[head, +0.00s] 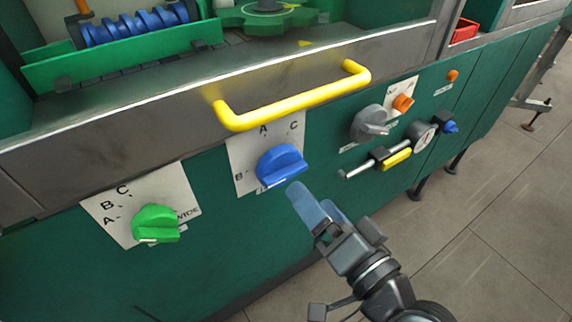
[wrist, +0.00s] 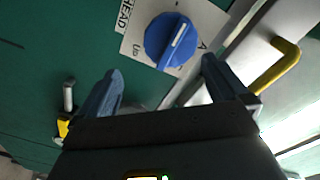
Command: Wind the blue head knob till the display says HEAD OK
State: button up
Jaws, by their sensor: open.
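The blue head knob (head: 281,166) sits on a white plate (head: 240,160) marked A, B and C on the green machine front. In the wrist view the same blue knob (wrist: 171,41) has a white pointer line, and its plate reads HEAD. My gripper (head: 312,197) is open and empty, just below and right of the knob in the head view. In the wrist view its two fingers (wrist: 160,70) are spread, with the knob ahead of the gap and apart from them. No display reading HEAD OK is visible.
A yellow handle (head: 295,103) juts out above the knob. A green knob (head: 156,224) is at left. A grey knob (head: 370,124), orange knob (head: 402,103), gauge (head: 422,136), yellow-gripped lever (head: 396,158) and small blue knob (head: 450,127) are at right. Open floor (head: 480,220) lies right.

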aim_at(290, 176)
jog(key=shift+w+a+r+y, duration=0.3)
jog(key=shift+w+a+r, duration=0.3)
jog(key=shift+a, duration=0.15)
jog(key=p+x, duration=0.1)
jog(key=x, duration=0.6)
jog(key=shift+w+a+f+p, duration=0.1)
jog(key=shift+w+a+p, duration=0.15)
jog(key=shift+p, duration=0.15)
jog(key=c, duration=0.7)
jog(key=shift+f+n+b, duration=0.15)
jog(key=shift+n+b, duration=0.55)
jog(key=shift+b, duration=0.1)
jog(key=shift+c, duration=0.2)
jog(key=shift+n, duration=0.3)
